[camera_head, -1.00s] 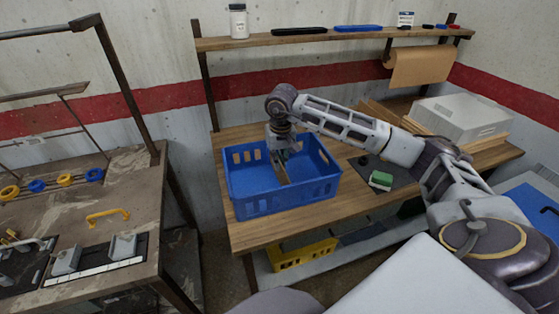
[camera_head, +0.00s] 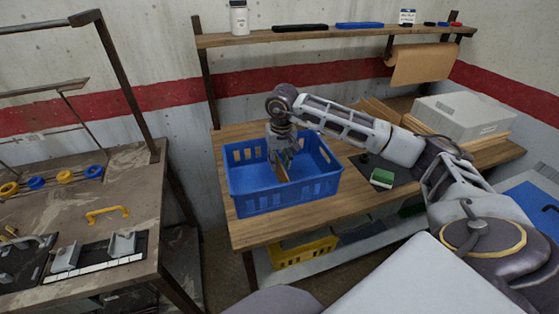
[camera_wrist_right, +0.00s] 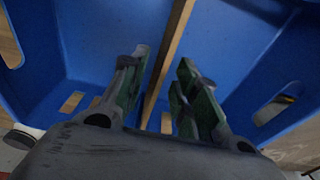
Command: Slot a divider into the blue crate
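The blue crate (camera_head: 290,196) stands on the wooden bench, with handle slots in its walls. A thin tan divider (camera_head: 282,172) is inside the crate; in the right wrist view the divider (camera_wrist_right: 172,45) shows edge-on as a narrow strip. My right gripper (camera_head: 284,155) is over the crate, pointing down into it. In the right wrist view its fingers (camera_wrist_right: 162,75) are apart, one on each side of the divider, with visible gaps. The divider's lower edge is hidden, so I cannot tell whether it is seated. My left gripper is not in view.
A green-and-white block (camera_head: 382,178) lies on a dark mat right of the crate. A grey box (camera_head: 462,117) stands at the back right. A shelf (camera_head: 330,34) runs above. A yellow bin (camera_head: 303,250) sits below the bench. Another workbench (camera_head: 130,190) is at left.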

